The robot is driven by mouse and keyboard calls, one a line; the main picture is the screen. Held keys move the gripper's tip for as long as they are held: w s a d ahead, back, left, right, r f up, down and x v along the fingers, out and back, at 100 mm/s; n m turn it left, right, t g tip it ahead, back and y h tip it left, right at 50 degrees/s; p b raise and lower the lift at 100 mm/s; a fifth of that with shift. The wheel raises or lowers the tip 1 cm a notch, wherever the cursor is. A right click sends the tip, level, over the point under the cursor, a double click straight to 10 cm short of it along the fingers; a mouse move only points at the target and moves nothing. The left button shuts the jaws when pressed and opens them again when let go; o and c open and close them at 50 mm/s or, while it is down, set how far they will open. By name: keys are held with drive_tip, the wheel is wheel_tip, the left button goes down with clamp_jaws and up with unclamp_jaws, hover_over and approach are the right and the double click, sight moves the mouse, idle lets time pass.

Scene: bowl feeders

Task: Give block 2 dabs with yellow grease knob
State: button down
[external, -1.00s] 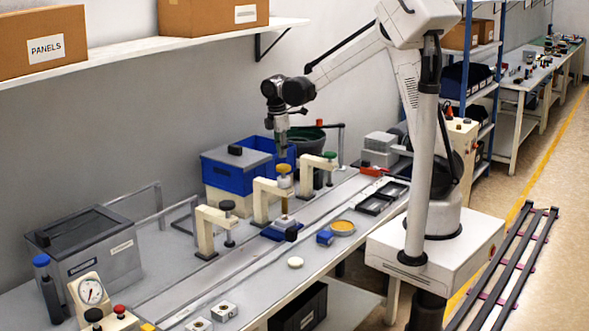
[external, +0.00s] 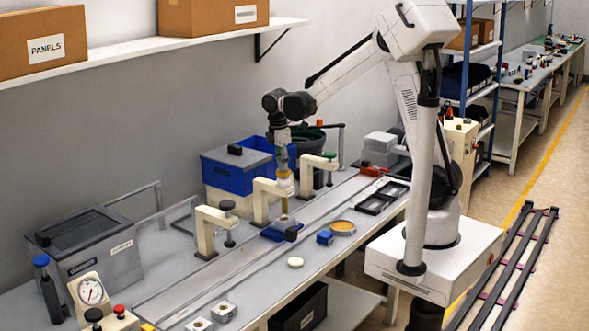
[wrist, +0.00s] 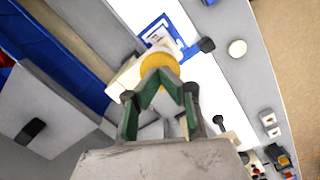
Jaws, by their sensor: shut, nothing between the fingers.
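The yellow grease knob (external: 285,176) tops the middle cream press stand (external: 262,203). In the wrist view, the knob (wrist: 158,69) is a yellow disc just beyond my fingertips. My gripper (external: 283,167) points straight down over the knob, shut and empty; the fingertips (wrist: 160,82) meet in a point at the disc. They appear to touch the knob's top, though the exact contact is hidden. A brown stem (external: 284,208) runs down from the knob to a blue fixture (external: 275,232) on the bench. I cannot make out a block under the stem.
Similar stands with a dark knob (external: 227,206) and a green knob (external: 329,156) flank the middle one. A blue bin (external: 222,174) stands behind. A small blue piece (external: 324,237), a yellow-filled dish (external: 342,227) and a white disc (external: 295,262) lie in front.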

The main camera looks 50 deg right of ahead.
drive_tip(key=shift+f, duration=0.15)
drive_tip(key=a, duration=0.1)
drive_tip(key=w+a+r, duration=0.1)
drive_tip(key=shift+a, duration=0.4)
wheel_tip(320, 180, up, 12)
drive_tip(key=a, duration=0.1)
drive_tip(key=shift+w, duration=0.3)
idle(1.1)
